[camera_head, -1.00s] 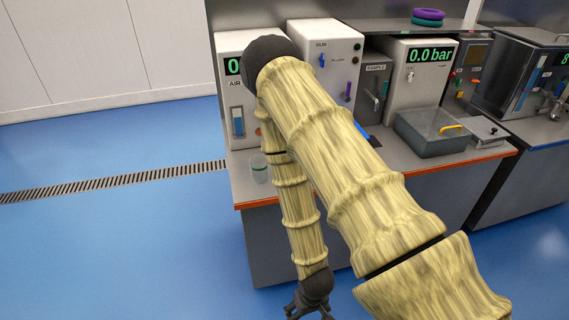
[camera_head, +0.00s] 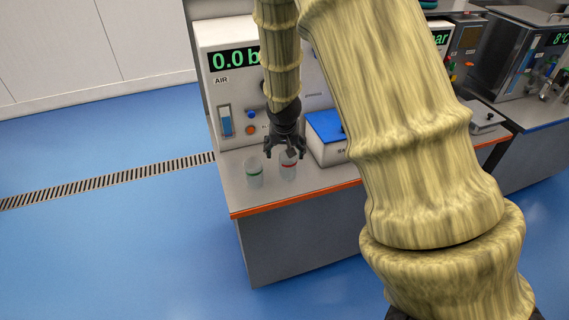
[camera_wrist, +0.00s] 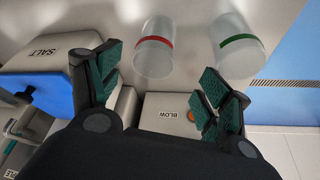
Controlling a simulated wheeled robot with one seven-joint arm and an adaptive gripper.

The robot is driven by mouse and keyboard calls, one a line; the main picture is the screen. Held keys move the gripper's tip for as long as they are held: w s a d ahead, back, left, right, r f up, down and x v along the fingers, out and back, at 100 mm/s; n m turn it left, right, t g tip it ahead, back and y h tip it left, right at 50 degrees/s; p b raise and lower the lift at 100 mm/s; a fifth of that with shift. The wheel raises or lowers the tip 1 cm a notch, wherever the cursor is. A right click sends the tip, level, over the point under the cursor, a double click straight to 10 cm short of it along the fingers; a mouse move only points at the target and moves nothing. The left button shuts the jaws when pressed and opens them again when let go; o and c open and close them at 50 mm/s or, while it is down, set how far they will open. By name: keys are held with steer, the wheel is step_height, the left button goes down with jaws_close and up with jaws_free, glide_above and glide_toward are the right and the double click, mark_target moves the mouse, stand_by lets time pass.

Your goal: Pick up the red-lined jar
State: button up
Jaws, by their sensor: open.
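The red-lined jar (camera_head: 289,172) is a clear jar with a red band, standing on the bench near its front left corner. In the wrist view the red-lined jar (camera_wrist: 155,55) shows beyond and between the fingertips. A similar green-lined jar (camera_head: 254,178) stands just left of it in the head view, and the green-lined jar (camera_wrist: 237,48) is to its right in the wrist view. My gripper (camera_head: 286,152) is open and empty, above and close to the red-lined jar. Its fingers (camera_wrist: 160,75) are spread. The head view does not show whether they touch the jar.
The AIR machine (camera_head: 237,95) stands behind the jars. A box with a blue top (camera_head: 325,126), marked SALT in the wrist view (camera_wrist: 40,90), is close right of the red-lined jar. The bench's orange front edge (camera_head: 290,200) is near.

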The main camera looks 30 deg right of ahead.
mark_target(288, 162)
steer(key=shift+w+d, duration=0.15)
steer(key=p+x, duration=0.1)
steer(key=x, duration=0.4)
steer(key=shift+d, duration=0.2)
steer(key=shift+d+f+p, duration=0.15)
steer(key=shift+f+p, duration=0.65)
steer(key=shift+f, duration=0.85)
steer(key=shift+x, duration=1.05)
steer(key=c, duration=1.2)
